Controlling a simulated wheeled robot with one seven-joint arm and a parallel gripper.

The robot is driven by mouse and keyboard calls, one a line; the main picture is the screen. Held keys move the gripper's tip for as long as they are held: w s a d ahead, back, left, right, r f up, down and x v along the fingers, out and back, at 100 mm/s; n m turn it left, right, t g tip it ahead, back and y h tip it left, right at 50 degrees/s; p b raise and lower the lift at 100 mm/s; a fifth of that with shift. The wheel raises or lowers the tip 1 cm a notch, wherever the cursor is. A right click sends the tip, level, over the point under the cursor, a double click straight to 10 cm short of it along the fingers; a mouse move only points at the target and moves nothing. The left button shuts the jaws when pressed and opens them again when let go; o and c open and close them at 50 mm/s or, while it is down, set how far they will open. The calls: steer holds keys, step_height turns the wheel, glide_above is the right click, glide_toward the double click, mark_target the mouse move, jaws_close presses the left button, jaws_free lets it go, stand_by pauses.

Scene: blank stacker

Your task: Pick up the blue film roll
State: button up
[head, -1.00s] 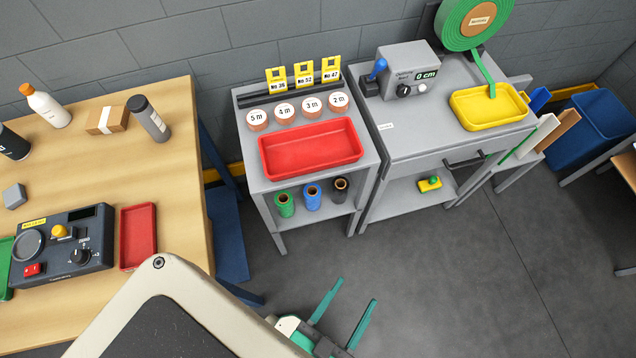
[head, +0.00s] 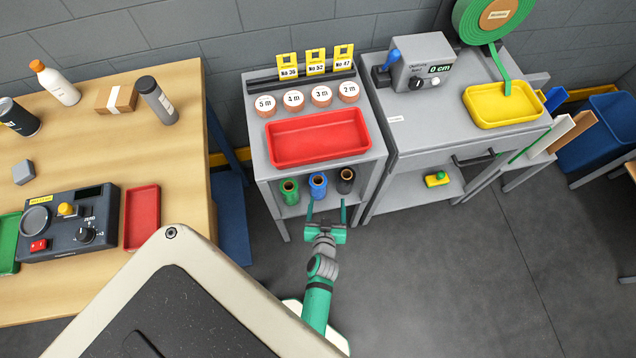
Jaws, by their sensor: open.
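The blue film roll (head: 318,186) stands upright on the lower shelf of the grey stand, between a green roll (head: 289,191) on its left and a black roll (head: 346,180) on its right. My gripper (head: 327,211) is open and empty in front of that shelf, its fingers pointing toward the rolls. In the picture the fingertips lie just below the blue roll, one to each side of its base. I cannot tell exactly how far apart they are in depth.
A red tray (head: 318,153) sits on the stand (head: 264,158) above the shelf, leaving limited height over the rolls. A wooden table (head: 185,205) stands to the left. A grey bench (head: 430,150) adjoins on the right. The floor (head: 440,270) in front is clear.

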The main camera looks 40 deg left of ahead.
steer(key=n+g, duration=0.1)
glide_toward(318, 178)
steer(key=w, duration=0.1)
steer(key=shift+y, duration=0.4)
steer(key=x, duration=0.4)
steer(key=shift+w+a+f, duration=0.15)
steer(key=shift+w+f, duration=0.05)
steer(key=shift+f, duration=0.2)
steer(key=shift+x, duration=3.2)
steer(key=shift+s+f, duration=0.15)
steer(key=c, duration=1.2)
steer(key=shift+c, duration=1.2)
